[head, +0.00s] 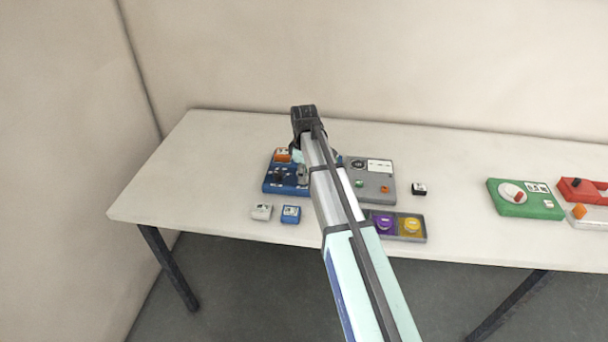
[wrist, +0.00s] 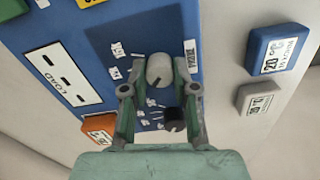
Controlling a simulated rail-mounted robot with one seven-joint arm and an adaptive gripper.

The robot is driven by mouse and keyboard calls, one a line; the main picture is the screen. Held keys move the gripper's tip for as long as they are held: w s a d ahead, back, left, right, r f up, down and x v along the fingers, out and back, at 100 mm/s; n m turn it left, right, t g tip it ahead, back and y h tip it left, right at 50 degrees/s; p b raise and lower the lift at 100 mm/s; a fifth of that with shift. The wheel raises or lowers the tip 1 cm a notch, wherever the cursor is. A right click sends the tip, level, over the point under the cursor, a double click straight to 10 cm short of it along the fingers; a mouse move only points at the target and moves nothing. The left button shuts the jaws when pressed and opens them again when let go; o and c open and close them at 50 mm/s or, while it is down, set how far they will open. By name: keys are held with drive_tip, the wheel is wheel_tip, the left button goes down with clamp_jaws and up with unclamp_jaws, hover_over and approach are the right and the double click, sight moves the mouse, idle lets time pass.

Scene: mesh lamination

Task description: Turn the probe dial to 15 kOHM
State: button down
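The blue panel (head: 272,184) lies on the table, and it fills the middle of the wrist view (wrist: 215,65). A round light-grey dial (wrist: 160,70) stands on it, beside a white label that appears to read PROBE (wrist: 191,54). Small printed marks ring the dial, too small to read. A black knob (wrist: 174,120) sits nearer the gripper base in that view. In the head view my arm hides much of the panel and the dial.
An orange block (wrist: 99,124) and a LOAD label (wrist: 64,76) are on the panel. A white block (head: 262,211) and a blue block (head: 291,214) lie in front. A grey panel (head: 376,183) and a button tray (head: 420,237) are to the right, with a green box (head: 525,202) farther off.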

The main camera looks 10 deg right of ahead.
drive_tip(key=shift+m, duration=0.3)
drive_tip(key=m, duration=0.3)
drive_tip(key=shift+m+p, duration=0.3)
drive_tip(key=m, duration=0.4)
drive_tip(key=shift+m, duration=0.3)
drive_tip(key=m, duration=0.4)
drive_tip(key=shift+d+p, duration=0.1)
drive_tip(key=shift+p, duration=0.3)
drive_tip(key=m, duration=0.5)
drive_tip(key=c, duration=0.9)
unclamp_jaws()
